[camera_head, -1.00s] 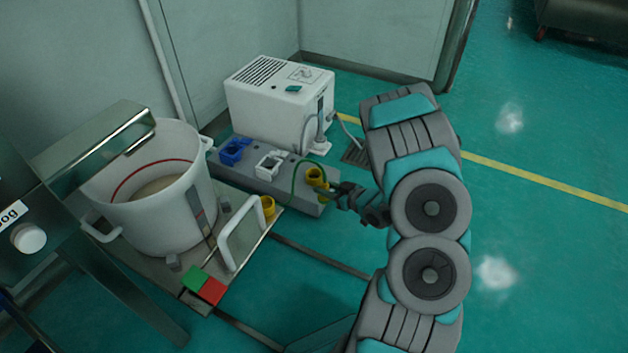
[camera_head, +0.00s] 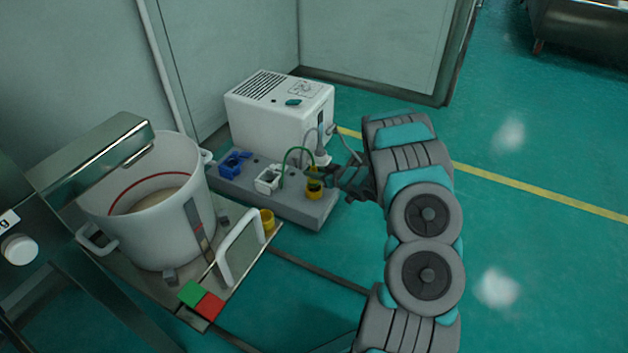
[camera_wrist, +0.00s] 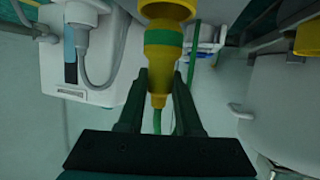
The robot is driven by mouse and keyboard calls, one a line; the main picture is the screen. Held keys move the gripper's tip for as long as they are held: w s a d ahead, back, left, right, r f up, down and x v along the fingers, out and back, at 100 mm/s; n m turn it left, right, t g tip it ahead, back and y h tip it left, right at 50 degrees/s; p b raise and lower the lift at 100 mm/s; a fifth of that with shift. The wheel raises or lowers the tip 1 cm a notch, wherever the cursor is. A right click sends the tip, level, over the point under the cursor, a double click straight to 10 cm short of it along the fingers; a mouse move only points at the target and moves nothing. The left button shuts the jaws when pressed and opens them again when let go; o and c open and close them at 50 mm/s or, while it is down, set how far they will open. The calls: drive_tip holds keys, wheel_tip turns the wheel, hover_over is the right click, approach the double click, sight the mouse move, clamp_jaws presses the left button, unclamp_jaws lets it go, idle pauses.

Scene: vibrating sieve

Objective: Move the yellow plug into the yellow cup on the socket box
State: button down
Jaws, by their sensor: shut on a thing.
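The yellow plug (camera_wrist: 160,60), with a green band, is between the fingers of my gripper (camera_wrist: 160,78) in the wrist view. My gripper (camera_head: 316,172) is shut on it. In the head view the yellow cup (camera_head: 314,194) stands at the right end of the grey socket box (camera_head: 290,207), just below the gripper and plug. In the wrist view the yellow cup (camera_wrist: 168,8) is in line with the plug's far end, and the two meet or overlap. I cannot tell whether the plug is inside the cup. A green cable (camera_wrist: 157,121) trails from the plug.
A blue cup (camera_head: 234,163) and a white cup (camera_head: 268,180) are on the same box. A white machine (camera_head: 275,120) stands behind it. The sieve pot (camera_head: 155,225), a white handle frame (camera_head: 240,248) and another yellow cup (camera_head: 267,221) are at left.

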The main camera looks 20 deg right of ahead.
sight(318, 182)
drive_tip(key=shift+f+b, duration=0.45)
drive_tip(key=shift+f, duration=1.35)
drive_tip(key=shift+f, duration=0.25)
drive_tip(key=c, duration=0.6)
unclamp_jaws()
